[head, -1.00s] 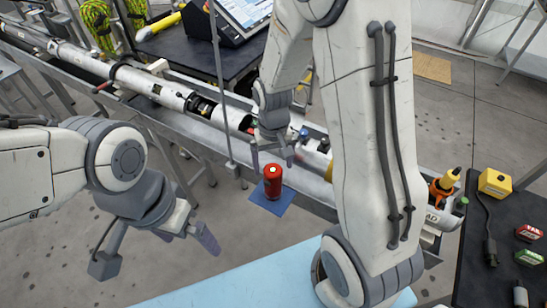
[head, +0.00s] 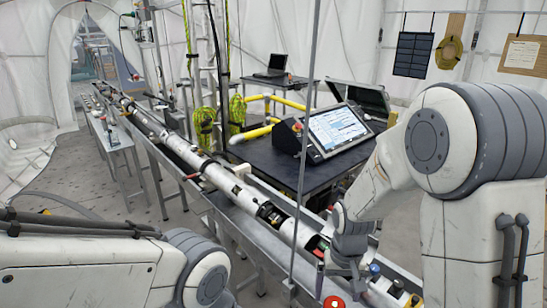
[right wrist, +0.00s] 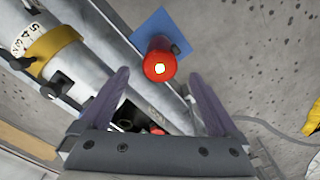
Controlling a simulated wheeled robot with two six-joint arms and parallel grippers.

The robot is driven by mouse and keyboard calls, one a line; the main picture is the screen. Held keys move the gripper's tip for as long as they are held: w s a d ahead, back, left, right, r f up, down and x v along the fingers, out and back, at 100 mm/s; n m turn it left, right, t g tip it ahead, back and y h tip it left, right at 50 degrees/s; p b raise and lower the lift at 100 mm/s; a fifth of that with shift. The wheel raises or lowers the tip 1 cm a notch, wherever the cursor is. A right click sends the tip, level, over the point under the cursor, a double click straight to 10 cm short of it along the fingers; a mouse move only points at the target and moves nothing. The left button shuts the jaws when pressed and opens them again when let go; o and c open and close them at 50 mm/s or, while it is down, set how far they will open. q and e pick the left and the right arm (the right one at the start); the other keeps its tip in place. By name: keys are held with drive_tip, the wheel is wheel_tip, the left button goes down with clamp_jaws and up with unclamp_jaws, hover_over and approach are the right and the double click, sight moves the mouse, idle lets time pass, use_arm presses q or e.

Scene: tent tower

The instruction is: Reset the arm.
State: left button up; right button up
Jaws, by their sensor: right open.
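My right gripper (head: 345,278) hangs at the lower right of the head view. Its two fingers are apart with nothing between them; they also show in the right wrist view (right wrist: 160,80). A red cylinder (head: 333,302) with a white spot on top is cut by the bottom edge of the head view, just below the gripper. In the right wrist view the red cylinder (right wrist: 158,67) stands on a blue square (right wrist: 163,28), beyond the fingertips. My left arm enters at the lower left; its gripper is outside the frame.
A long white tube (head: 233,188) lies in a metal trough running from far left to lower right. Behind it, a dark table (head: 262,158) bears a tilted screen (head: 337,127). A thin upright pole (head: 303,160) stands near my right gripper. Yellow pipes (head: 257,131) lie behind.

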wheel_tip(320, 180, down, 11)
drive_tip(key=shift+s+f+p, duration=0.1)
drive_tip(key=shift+p, duration=0.85)
drive_tip(key=shift+r, duration=0.45)
drive_tip(key=shift+r+b, duration=0.3)
drive_tip(key=shift+r, duration=0.05)
